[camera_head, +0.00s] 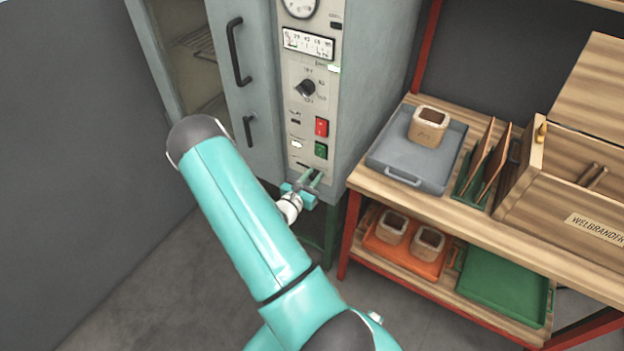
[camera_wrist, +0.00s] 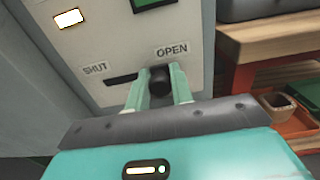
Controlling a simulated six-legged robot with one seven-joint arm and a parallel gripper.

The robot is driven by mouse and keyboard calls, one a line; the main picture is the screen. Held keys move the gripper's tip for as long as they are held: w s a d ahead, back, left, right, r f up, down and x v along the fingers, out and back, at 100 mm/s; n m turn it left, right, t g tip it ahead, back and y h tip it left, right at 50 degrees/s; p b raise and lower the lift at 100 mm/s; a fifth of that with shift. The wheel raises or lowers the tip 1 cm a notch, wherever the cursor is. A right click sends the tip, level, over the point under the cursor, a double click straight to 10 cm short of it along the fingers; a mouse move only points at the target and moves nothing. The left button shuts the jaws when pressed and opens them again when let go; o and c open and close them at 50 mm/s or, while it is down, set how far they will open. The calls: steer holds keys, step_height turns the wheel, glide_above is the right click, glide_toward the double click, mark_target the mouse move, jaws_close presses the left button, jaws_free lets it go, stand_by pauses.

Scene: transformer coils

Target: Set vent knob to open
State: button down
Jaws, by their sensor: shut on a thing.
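The vent knob (camera_wrist: 160,80) is a small black knob on a dark horizontal slot, low on the pale front panel of the grey oven cabinet. In the wrist view it sits at the slot's right end, just below the OPEN label (camera_wrist: 171,50). The SHUT label (camera_wrist: 95,69) is over the slot's left end. My gripper (camera_wrist: 159,92) has its two pale green fingers on either side of the knob, shut on it. In the head view my gripper (camera_head: 308,182) is at the panel's bottom, and the knob is hidden there.
Above the slot are a red switch (camera_head: 321,127), a green switch (camera_head: 320,150) and a black dial (camera_head: 306,88). A cabinet door (camera_head: 170,60) stands open at left. A wooden bench (camera_head: 375,183) with a grey tray (camera_head: 385,155) stands close on the right.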

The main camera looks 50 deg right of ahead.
steer(key=shift+s+a+f, duration=0.1)
steer(key=shift+s, duration=0.2)
steer(key=c, duration=1.3)
jaws_free()
steer(key=shift+s, duration=0.1)
steer(key=shift+w, duration=0.2)
steer(key=a, duration=0.4)
steer(key=s+a, duration=0.1)
steer(key=a, duration=0.8)
steer(key=shift+s+a, duration=0.15)
steer(key=shift+a, duration=0.1)
